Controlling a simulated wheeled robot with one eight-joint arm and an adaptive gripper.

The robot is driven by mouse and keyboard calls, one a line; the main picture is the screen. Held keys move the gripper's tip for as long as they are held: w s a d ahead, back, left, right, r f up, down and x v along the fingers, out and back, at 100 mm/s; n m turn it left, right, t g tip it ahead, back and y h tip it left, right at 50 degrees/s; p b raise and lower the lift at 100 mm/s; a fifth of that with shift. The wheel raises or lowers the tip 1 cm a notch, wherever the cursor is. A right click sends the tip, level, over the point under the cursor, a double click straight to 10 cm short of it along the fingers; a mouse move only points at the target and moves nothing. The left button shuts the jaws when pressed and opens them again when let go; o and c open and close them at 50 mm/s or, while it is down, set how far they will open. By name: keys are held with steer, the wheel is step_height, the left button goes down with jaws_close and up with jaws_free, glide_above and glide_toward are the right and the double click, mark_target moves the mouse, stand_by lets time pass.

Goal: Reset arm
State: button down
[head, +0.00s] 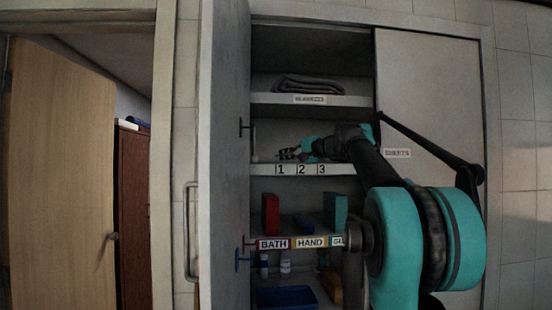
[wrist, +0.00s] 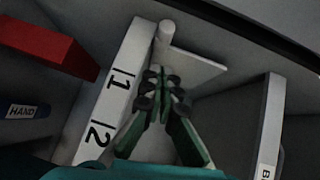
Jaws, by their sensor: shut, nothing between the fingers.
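My gripper (head: 287,153) reaches into the open cupboard, just above the shelf edge (head: 343,169) labelled 1, 2, 3. Its black and green fingers (wrist: 162,78) are shut and empty in the wrist view. The shelf edge with labels 1 and 2 (wrist: 118,85) runs close beside the fingers. A pale rod with a flat panel (wrist: 167,32) is just beyond the fingertips; I cannot tell whether they touch. My teal and black arm hides the right part of the shelves.
A folded dark blanket (head: 308,84) lies on the shelf above. A red box (head: 270,214) and a teal box (head: 335,211) stand below. The open cupboard door (head: 222,150) borders the left side. A blue tray (head: 287,297) and bottles are lower down.

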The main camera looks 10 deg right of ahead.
steer(key=f+v, duration=0.1)
steer(key=v, duration=0.6)
steer(key=s+a+f+n+g+h, duration=0.1)
steer(key=s+a+f+g, duration=0.15)
steer(key=f, duration=0.95)
steer(key=s+a+f+n+g+h, duration=0.1)
steer(key=s+f+n+h, duration=0.15)
steer(key=f, duration=0.95)
steer(key=s+a+f+n+g+h, duration=0.15)
steer(key=s+f, duration=0.25)
steer(key=f, duration=0.8)
steer(key=s+d+f+n+g+h, duration=0.1)
steer(key=s+d+f+h, duration=0.2)
steer(key=s+f, duration=0.8)
steer(key=s+d+f+n+g+h, duration=0.2)
steer(key=s+f, duration=0.9)
steer(key=f, duration=0.8)
steer(key=shift+d+h, duration=0.4)
steer(key=shift+h, duration=0.3)
